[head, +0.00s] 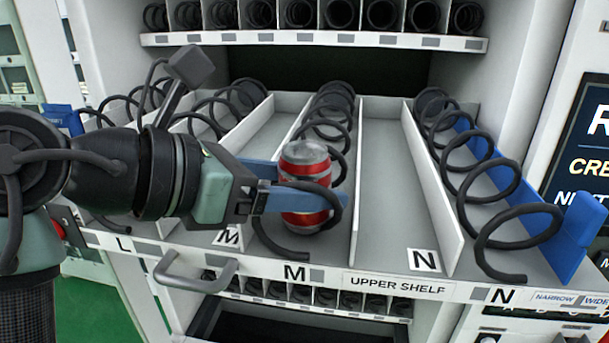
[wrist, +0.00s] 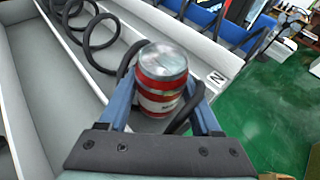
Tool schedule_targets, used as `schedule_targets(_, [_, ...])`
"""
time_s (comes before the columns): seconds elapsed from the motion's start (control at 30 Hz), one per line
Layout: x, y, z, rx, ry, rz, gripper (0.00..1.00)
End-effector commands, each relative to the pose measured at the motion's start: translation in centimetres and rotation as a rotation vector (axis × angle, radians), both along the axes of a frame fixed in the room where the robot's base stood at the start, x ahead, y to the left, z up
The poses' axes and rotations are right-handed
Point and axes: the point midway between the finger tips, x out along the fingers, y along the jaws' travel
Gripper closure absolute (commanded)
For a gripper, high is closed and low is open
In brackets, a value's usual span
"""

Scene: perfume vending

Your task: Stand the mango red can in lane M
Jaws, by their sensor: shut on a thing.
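The red and silver can (head: 304,188) is upright at the front of the middle coil lane, above the front label M (head: 297,272). The black coil (head: 325,110) of that lane runs behind it, and its front loop passes around the can's lower part. My gripper (head: 300,198) reaches in from the left and is shut on the can, one blue finger on each side. In the wrist view the can (wrist: 161,80) sits between the fingers, its silver top visible. Its base is partly hidden, so I cannot tell whether it touches the lane floor.
A flat lane with an M card (head: 228,237) lies to the left, and one with an N card (head: 423,260) to the right. White dividers (head: 432,185) separate the lanes. Another coil (head: 500,205) stands at right, and a handle (head: 195,275) juts out in front.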

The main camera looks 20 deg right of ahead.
Motion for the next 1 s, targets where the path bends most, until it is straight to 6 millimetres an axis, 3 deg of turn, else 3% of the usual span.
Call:
schedule_targets(0.27, [0.0,0.0,-0.5,-0.001,-0.001,0.001,1.00])
schedule_targets(0.3, [0.0,0.0,-0.5,0.001,-0.001,0.000,0.28])
schedule_targets(0.33, [0.0,0.0,-0.5,0.001,-0.001,0.000,0.22])
schedule_targets(0.67, [0.0,0.0,-0.4,0.000,-0.001,0.001,0.22])
schedule_targets(0.83, [0.0,0.0,0.8,0.002,-0.005,0.001,0.22])
schedule_targets(1.0, [-0.6,3.5,1.7,0.000,-0.004,0.005,0.22])
